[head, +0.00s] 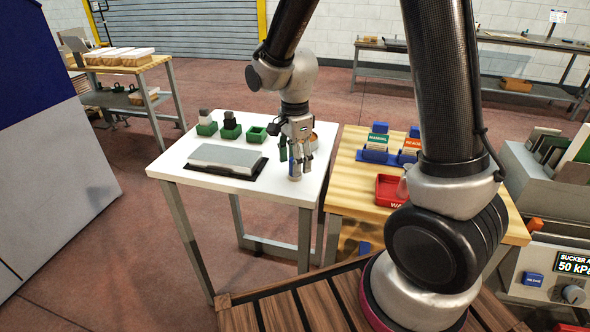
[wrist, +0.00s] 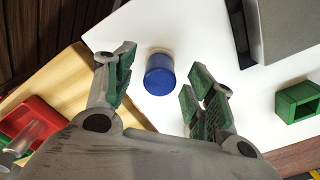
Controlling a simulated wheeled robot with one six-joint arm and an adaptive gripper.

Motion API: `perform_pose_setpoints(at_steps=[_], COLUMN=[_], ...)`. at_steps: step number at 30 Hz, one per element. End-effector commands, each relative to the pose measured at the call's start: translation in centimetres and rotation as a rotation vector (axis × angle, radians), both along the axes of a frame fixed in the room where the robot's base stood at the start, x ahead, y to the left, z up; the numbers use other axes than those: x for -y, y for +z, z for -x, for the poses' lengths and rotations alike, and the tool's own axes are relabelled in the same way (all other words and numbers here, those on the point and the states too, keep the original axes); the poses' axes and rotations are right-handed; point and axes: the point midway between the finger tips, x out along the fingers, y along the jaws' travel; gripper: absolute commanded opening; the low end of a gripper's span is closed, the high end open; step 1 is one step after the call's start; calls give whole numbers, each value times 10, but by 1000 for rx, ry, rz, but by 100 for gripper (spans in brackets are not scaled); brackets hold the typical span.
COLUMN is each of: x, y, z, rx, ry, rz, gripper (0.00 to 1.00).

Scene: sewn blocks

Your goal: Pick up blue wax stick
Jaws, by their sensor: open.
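The blue wax stick (wrist: 160,76) is a short cylinder with a blue round end. It stands upright on the white table (wrist: 130,40). In the wrist view it shows between the tips of my gripper (wrist: 158,78), with white table visible on both sides of it. My gripper is open, with green pads on its fingers, and no finger visibly touches the stick. In the head view my gripper (head: 296,158) points down over the right side of the table, and its fingers partly hide the stick.
A grey flat block on a black base (head: 225,160) lies left of my gripper. Green square holders (head: 256,133) stand along the back, two with items in them. A wooden table (head: 347,185) with a red tray (head: 385,192) and labelled blue racks adjoins at right.

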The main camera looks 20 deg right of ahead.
Motion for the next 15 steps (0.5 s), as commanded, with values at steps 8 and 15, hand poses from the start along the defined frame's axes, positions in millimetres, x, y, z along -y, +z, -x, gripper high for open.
perform_pose_setpoints(at_steps=[8,15], x=[0,0], y=[-11,-11], z=[0,0], rx=[2,1], ry=[1,1], rz=[0,0], gripper=[55,22])
